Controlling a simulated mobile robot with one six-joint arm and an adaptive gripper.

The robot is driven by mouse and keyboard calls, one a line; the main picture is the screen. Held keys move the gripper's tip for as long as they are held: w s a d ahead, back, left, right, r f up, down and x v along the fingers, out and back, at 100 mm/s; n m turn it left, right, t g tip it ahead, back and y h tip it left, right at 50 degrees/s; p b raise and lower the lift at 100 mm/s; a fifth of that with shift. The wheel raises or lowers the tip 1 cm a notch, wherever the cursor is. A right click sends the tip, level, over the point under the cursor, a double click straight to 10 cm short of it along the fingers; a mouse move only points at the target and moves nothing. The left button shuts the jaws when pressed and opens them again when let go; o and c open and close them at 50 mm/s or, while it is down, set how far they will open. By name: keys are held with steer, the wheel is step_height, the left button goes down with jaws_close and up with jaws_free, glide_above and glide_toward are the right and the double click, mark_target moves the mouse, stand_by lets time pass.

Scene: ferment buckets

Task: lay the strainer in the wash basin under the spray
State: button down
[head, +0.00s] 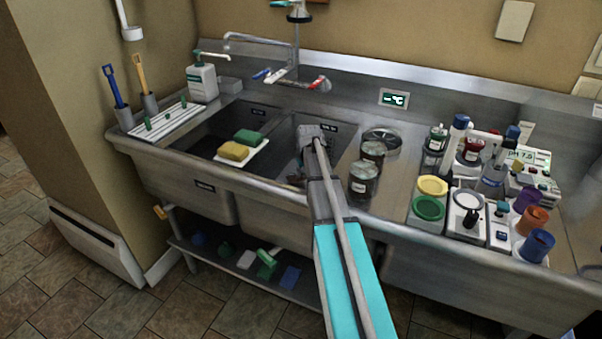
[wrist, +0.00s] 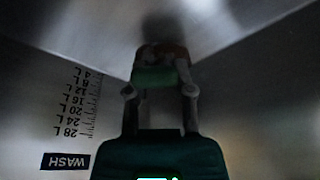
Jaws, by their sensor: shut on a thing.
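My gripper (wrist: 160,88) is down inside a steel basin with a litre scale and a WASH label (wrist: 65,161) on its wall. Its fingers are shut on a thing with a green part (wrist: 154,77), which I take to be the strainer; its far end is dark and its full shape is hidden. I cannot tell whether it touches the basin floor. The spray head (head: 299,12) hangs above the back of the sink.
A green sponge (head: 249,136) and a yellow sponge (head: 233,151) lie on a white board left of my arm. Dark jars (head: 364,179) stand close on the right. A faucet (head: 285,72) is behind. Bottles, cups and meters crowd the right counter.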

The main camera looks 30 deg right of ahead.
steer(key=shift+c, duration=2.1)
jaws_free()
steer(key=shift+o, duration=0.6)
steer(key=o, duration=0.3)
steer(key=shift+r, duration=0.15)
steer(key=shift+w+p+v, duration=0.2)
steer(key=shift+p+v, duration=1.4)
steer(key=shift+p, duration=0.05)
steer(key=shift+w+p+v, duration=0.25)
steer(key=shift+p+v, duration=1.3)
steer(key=shift+p, duration=0.1)
steer(key=shift+w+p+v, duration=0.2)
steer(key=shift+p+v, duration=1.4)
steer(key=shift+p, duration=0.05)
steer(key=shift+d+r, duration=0.15)
steer(key=shift+r, duration=0.05)
